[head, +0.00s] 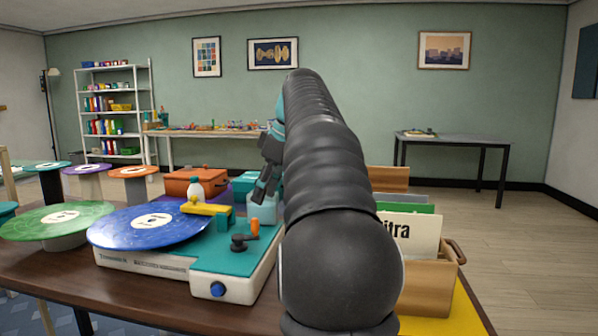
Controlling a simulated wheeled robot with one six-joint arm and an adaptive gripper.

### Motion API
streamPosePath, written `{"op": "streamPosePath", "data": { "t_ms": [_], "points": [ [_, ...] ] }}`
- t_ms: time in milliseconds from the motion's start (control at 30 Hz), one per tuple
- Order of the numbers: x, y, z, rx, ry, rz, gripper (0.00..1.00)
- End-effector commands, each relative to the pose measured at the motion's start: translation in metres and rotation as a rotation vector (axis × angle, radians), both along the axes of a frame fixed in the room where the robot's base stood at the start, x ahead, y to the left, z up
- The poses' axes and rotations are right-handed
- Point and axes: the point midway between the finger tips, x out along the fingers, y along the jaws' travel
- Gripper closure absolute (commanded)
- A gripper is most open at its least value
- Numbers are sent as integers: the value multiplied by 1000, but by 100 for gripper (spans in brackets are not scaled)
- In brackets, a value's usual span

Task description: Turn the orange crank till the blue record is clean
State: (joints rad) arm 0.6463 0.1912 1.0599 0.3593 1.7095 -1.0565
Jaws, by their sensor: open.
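The blue record (122,230) lies flat on a white and teal machine (215,262), its label pale. Its surface looks faintly mottled; I cannot tell how clean it is. A yellow arm (203,208) reaches over the record's right edge. The crank (241,242) is a black hub with an upright orange handle (255,227) on the machine's teal top. My gripper (261,188) is open, behind and a little above the crank, apart from it. My arm hides part of the gripper and the space to its right.
A white bottle (195,189) and an orange case (187,182) stand behind the machine. A green record (52,222) sits on a stand at left, with other records behind. A wooden crate of record sleeves (428,290) stands right of my arm, on a yellow surface.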

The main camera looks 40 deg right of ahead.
Motion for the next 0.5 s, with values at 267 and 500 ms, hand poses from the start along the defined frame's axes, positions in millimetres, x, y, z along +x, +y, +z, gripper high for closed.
{"op": "streamPosePath", "data": {
  "t_ms": [267,500],
  "points": [
    [-15,-9,42,-2,-2,-1,55],
    [-20,-10,50,53,34,-148,55]
  ]
}}
